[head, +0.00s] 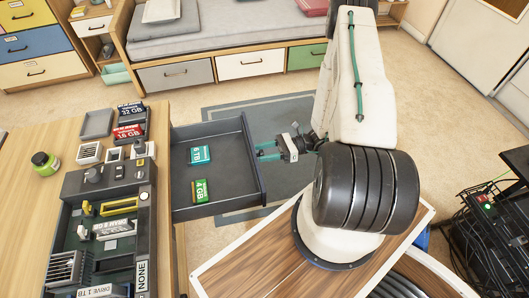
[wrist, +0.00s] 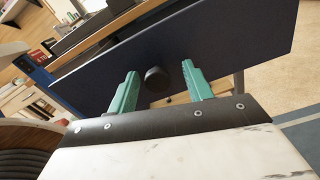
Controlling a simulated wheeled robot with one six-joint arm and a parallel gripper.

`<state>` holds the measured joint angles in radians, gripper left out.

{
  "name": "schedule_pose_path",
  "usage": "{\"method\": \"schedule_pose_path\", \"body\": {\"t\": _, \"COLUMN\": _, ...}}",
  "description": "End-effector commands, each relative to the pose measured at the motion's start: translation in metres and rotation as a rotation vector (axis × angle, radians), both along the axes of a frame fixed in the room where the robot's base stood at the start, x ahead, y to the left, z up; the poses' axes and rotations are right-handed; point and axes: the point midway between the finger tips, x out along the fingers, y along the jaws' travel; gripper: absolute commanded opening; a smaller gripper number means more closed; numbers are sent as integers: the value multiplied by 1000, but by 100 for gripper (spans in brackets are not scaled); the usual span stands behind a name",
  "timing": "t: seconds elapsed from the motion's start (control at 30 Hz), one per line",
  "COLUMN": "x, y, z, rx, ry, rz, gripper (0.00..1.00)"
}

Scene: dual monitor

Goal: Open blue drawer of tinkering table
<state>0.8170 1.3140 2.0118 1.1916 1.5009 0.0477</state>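The blue drawer (head: 255,165) of the tinkering table (head: 50,200) stands pulled well out to the right of the tabletop. Its inside is dark grey and holds a teal card (head: 200,155) and a green card (head: 200,190). In the wrist view, the dark blue drawer front (wrist: 225,45) fills the upper part, with a round black knob (wrist: 157,79). My gripper (head: 268,150) is just outside the drawer front. Its teal fingers are open, one on each side of the knob in the wrist view, with gaps visible on both sides.
A bed with drawers (head: 175,75) and a dresser with a blue drawer (head: 35,42) stand behind. A black equipment rack (head: 490,235) is at right. Carpet is clear beyond the drawer.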

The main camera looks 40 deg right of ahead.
Motion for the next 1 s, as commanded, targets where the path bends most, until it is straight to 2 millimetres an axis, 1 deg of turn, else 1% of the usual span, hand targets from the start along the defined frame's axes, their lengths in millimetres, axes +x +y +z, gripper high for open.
{"method": "schedule_pose_path", "body": {"t": 0.17, "x": -1, "y": 1, "z": 0, "rx": 2, "ry": 3, "rz": 2, "gripper": 50}}
{"method": "schedule_pose_path", "body": {"t": 0.27, "x": -2, "y": -1, "z": 0, "rx": 1, "ry": 3, "rz": 1, "gripper": 50}}
{"method": "schedule_pose_path", "body": {"t": 0.37, "x": -6, "y": -11, "z": -1, "rx": 2, "ry": 2, "rz": 0, "gripper": 50}}
{"method": "schedule_pose_path", "body": {"t": 0.5, "x": -16, "y": -34, "z": -1, "rx": 0, "ry": 1, "rz": -3, "gripper": 50}}
{"method": "schedule_pose_path", "body": {"t": 0.7, "x": -28, "y": -61, "z": 0, "rx": 1, "ry": 0, "rz": 0, "gripper": 50}}
{"method": "schedule_pose_path", "body": {"t": 0.83, "x": -32, "y": -69, "z": 0, "rx": 2, "ry": 1, "rz": 0, "gripper": 50}}
{"method": "schedule_pose_path", "body": {"t": 1.0, "x": -32, "y": -70, "z": 0, "rx": 2, "ry": 3, "rz": 2, "gripper": 50}}
